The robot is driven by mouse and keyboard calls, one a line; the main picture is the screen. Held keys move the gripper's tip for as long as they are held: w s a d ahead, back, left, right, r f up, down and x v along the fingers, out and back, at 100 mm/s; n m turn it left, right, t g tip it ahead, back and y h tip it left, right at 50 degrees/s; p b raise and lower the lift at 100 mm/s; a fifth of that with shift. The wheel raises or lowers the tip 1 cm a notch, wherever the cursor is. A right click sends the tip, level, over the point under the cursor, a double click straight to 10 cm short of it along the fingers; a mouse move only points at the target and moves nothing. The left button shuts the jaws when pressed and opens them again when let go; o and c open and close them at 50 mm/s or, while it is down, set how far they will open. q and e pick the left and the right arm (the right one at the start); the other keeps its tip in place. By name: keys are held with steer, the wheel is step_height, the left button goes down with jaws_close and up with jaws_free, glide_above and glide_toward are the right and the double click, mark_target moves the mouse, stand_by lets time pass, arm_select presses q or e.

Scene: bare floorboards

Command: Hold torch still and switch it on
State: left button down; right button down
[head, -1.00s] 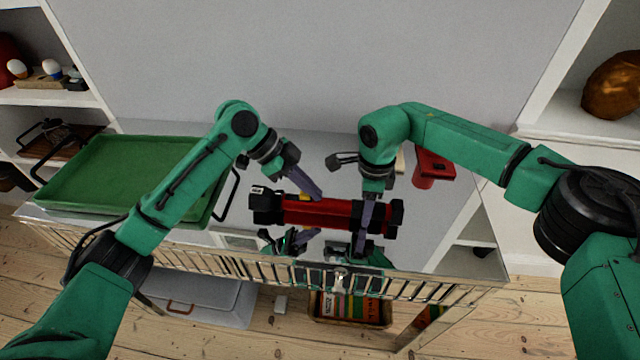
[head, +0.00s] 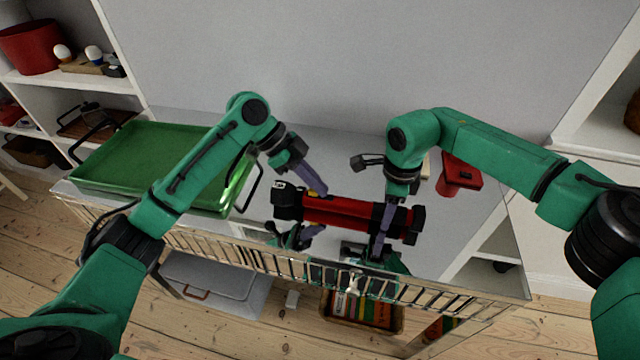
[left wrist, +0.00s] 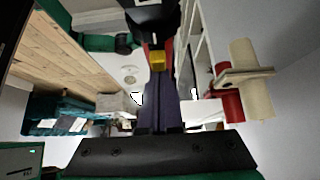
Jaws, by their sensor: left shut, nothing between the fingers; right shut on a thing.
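The red torch (head: 340,212) with black ends lies level above the shiny tabletop. My right gripper (head: 382,225) is shut across its red body near the right end. My left gripper (head: 322,191) is shut and empty, its fingertips at the torch's upper side beside the yellow switch (head: 313,195). In the left wrist view the closed fingers (left wrist: 158,85) reach up to the yellow switch (left wrist: 157,60); whether they touch it I cannot tell. A bright patch lies on the green tray to the left of the torch. The torch's lens face is not clearly visible.
The green tray (head: 130,196) with black handles stands at the table's left. A red object (head: 459,172) stands behind my right gripper. A metal rail (head: 300,275) runs along the front edge. Shelves flank both sides.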

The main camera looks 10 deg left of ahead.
mark_target(346, 201)
arm_select(q)
steer(key=d, duration=0.3)
steer(key=shift+d, duration=0.3)
arm_select(e)
steer(key=shift+d, duration=0.15)
arm_select(q)
steer(key=v, duration=0.9)
steer(key=shift+a+r, duration=0.15)
steer(key=shift+r, duration=0.25)
arm_select(e)
steer(key=shift+c, duration=1.3)
jaws_free()
steer(key=shift+r, duration=0.1)
